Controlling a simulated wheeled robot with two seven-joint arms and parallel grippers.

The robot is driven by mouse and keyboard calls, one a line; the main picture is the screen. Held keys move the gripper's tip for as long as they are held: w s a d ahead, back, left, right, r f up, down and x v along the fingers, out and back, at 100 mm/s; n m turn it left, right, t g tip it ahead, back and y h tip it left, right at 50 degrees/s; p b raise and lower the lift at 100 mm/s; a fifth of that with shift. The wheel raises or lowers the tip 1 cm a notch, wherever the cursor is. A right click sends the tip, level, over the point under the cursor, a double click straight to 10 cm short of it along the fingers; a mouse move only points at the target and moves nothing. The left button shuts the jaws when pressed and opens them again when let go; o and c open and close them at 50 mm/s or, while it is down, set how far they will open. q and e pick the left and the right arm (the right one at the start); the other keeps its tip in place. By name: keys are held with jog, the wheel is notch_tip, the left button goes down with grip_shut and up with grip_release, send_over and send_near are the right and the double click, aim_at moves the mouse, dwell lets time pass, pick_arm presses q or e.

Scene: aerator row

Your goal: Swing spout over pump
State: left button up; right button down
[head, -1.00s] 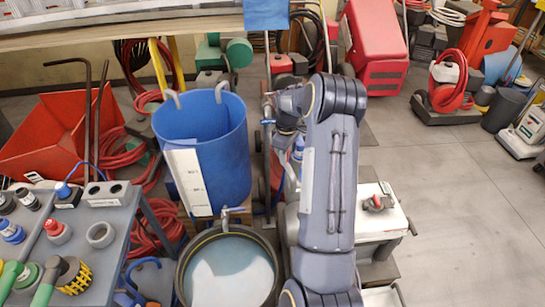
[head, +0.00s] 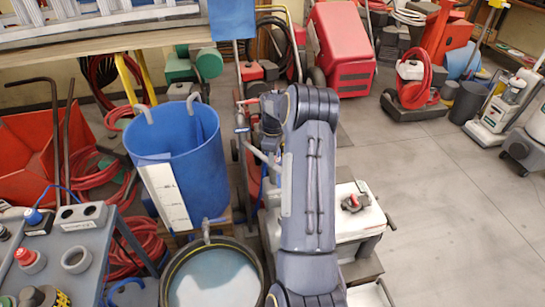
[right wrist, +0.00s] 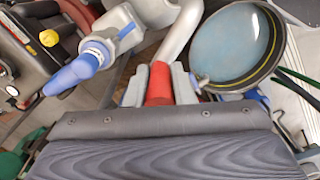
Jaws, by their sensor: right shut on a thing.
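My right gripper (right wrist: 158,88) is shut on a red sleeve (right wrist: 159,82) at the end of a bent silver pipe, which looks like the spout (right wrist: 180,35). The pipe rises from the red sleeve toward the top of the right wrist view. In the head view my right arm hides most of the spout and the fingertips. A round dark-rimmed tub of pale water (head: 167,283) is below the blue barrel; its rim also shows right of the spout in the wrist view (right wrist: 277,72). I cannot tell which thing is the pump. My left gripper is not in view.
The blue barrel (head: 207,150) with a white scale strip stands left of my right arm. A grey cart (head: 98,240) with fittings is at lower left. A grey part with a blue nozzle (right wrist: 72,72) lies left of the spout. Open floor (head: 440,220) is at right.

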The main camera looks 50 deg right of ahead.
jog(key=c, duration=1.3)
grip_release()
jog(key=shift+d, duration=0.2)
jog(key=shift+o, duration=0.2)
notch_tip(320, 180, up, 8)
jog(key=shift+f, duration=0.1)
jog(key=shift+a, duration=0.15)
